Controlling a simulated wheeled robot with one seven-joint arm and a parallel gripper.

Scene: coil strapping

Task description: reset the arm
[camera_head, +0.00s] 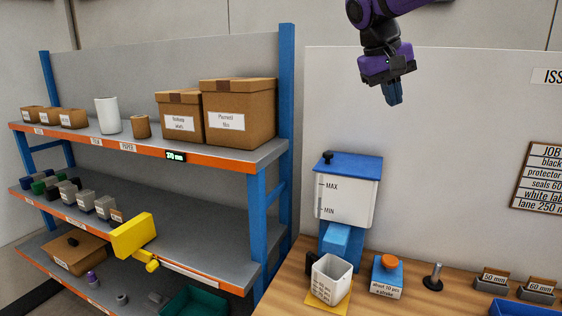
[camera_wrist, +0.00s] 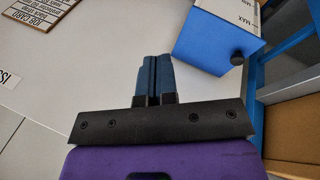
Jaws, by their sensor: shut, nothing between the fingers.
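My purple and black arm reaches in from the top of the head view. My gripper (camera_head: 394,97) hangs in the air above the bench, pointing down, with its blue fingers together and nothing between them. In the wrist view my gripper (camera_wrist: 156,60) shows its two blue fingers side by side, touching. It is apart from everything, above and to the right of the white dispenser (camera_head: 346,196) with MAX and MIN marks. The dispenser's blue lid (camera_wrist: 215,36) shows in the wrist view, to the right of the fingers.
A shelf rack (camera_head: 150,150) with boxes stands left; a yellow tool (camera_head: 132,236) sticks out from its middle shelf. The wooden bench (camera_head: 390,306) holds a white cup (camera_head: 331,279), an orange-topped container (camera_head: 386,275) and a black-handled stamp (camera_head: 434,278). A job card (camera_head: 538,178) hangs right. Air around the gripper is free.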

